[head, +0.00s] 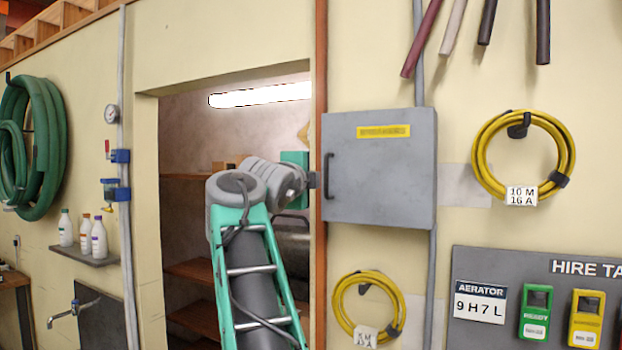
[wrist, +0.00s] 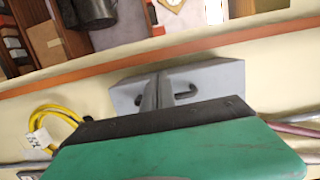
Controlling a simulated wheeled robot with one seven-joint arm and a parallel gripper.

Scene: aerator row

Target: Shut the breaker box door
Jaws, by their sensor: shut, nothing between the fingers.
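The breaker box door (head: 382,175) is a grey panel with a yellow label and a dark bar handle (head: 329,176) near its left edge. It lies over the front of the wall box, with no clear gap visible in the head view. My gripper (head: 313,180) is shut and empty, just left of the handle at the door's left edge. In the wrist view the fingers (wrist: 158,92) are together in front of the grey door (wrist: 220,80), beside the handle (wrist: 187,95). I cannot tell if they touch the door.
An open doorway with wooden shelves (head: 190,270) lies behind my arm, with a brown post (head: 320,60) beside the box. Yellow cable coils (head: 525,155) hang right of the box and below it (head: 368,310). A grey conduit (head: 431,280) runs down the wall.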

